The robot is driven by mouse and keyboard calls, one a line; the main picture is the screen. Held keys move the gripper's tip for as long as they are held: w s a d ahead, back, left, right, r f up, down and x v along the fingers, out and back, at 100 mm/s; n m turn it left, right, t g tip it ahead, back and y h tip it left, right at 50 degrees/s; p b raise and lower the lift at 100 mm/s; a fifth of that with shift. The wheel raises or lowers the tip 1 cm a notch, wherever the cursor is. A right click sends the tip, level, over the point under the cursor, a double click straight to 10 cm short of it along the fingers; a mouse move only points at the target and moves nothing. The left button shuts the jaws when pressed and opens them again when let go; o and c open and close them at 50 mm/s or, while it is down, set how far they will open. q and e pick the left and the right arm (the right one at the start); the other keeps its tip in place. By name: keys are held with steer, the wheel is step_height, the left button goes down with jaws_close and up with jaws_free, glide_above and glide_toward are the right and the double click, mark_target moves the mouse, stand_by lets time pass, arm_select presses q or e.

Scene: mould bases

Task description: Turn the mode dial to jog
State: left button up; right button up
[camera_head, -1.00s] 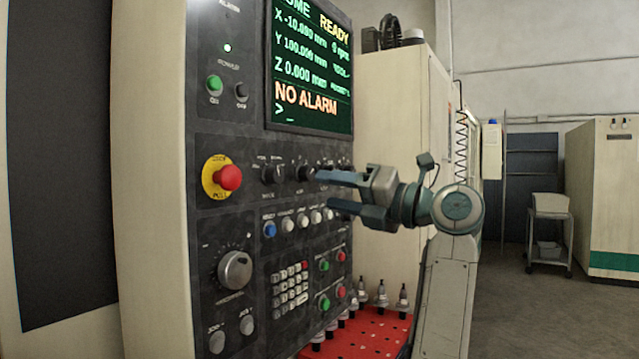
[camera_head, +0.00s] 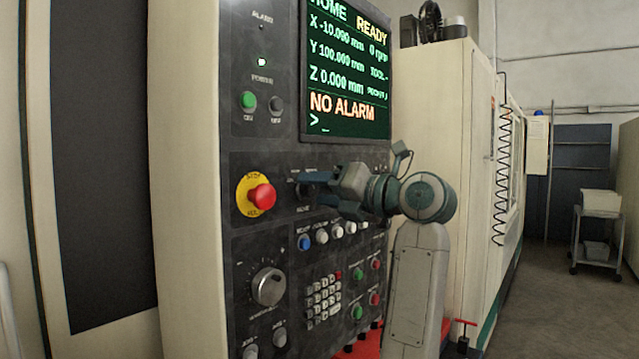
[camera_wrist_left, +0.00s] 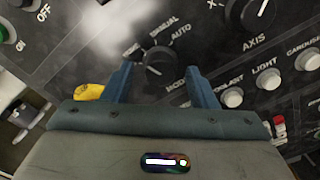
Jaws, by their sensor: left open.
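The mode dial (camera_wrist_left: 157,60) is a black round knob with a light pointer mark, on the dark control panel. In the left wrist view it sits between the fingertips of my left gripper (camera_wrist_left: 156,72), which is open with one blue finger on each side. Whether the fingers touch the knob I cannot tell. AUTO and MANUAL labels show around the dial; a jog label cannot be made out. In the head view my left gripper (camera_head: 316,191) is at the panel and partly hides the mode dial (camera_head: 303,191). My right gripper is not in view.
The red emergency stop (camera_head: 262,196) on its yellow ring stands out left of the mode dial. The axis dial (camera_wrist_left: 251,12) is to the right, with a row of buttons (camera_wrist_left: 265,80) below. A large feed knob (camera_head: 268,286) is lower left. The screen (camera_head: 345,75) reads NO ALARM.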

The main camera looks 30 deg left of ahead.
arm_select(q)
steer(key=shift+a, duration=0.2)
steer(key=c, duration=1)
